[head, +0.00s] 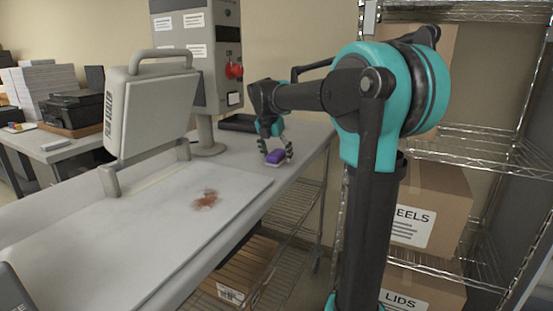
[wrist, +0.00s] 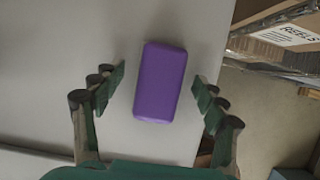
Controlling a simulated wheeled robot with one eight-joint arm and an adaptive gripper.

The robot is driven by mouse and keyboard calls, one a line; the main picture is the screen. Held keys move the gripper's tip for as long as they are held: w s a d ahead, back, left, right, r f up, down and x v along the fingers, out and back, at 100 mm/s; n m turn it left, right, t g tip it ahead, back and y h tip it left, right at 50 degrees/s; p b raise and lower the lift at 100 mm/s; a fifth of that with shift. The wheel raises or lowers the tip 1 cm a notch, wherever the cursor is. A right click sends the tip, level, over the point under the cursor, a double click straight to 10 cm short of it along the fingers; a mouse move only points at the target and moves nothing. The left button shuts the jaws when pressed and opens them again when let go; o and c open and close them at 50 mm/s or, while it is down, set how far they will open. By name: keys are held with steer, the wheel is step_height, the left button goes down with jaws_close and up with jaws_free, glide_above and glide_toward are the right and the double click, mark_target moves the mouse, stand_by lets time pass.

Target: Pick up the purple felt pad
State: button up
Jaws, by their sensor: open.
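The purple felt pad (head: 273,156) lies on the grey bench top near its right edge; it is a rounded block that also shows in the wrist view (wrist: 160,82). My gripper (head: 275,151) is over it, pointing down. In the wrist view my gripper (wrist: 160,92) is open, with one finger to the left of the pad and one to the right. A gap shows on both sides, so the fingers do not touch it. How far the fingertips are above the bench is hard to tell.
The bench (head: 85,225) has a reddish-brown stain (head: 206,199) on its pale plate. A grey hinged press (head: 150,110) and a control column (head: 200,60) with red knobs stand behind. Wire shelving with boxes (head: 425,210) is at the right. The bench edge is close to the pad.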

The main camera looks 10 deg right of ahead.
mark_target(277, 152)
steer(key=c, duration=1.3)
steer(key=shift+r, duration=0.1)
step_height(277, 152, up, 20)
steer(key=shift+f, duration=0.1)
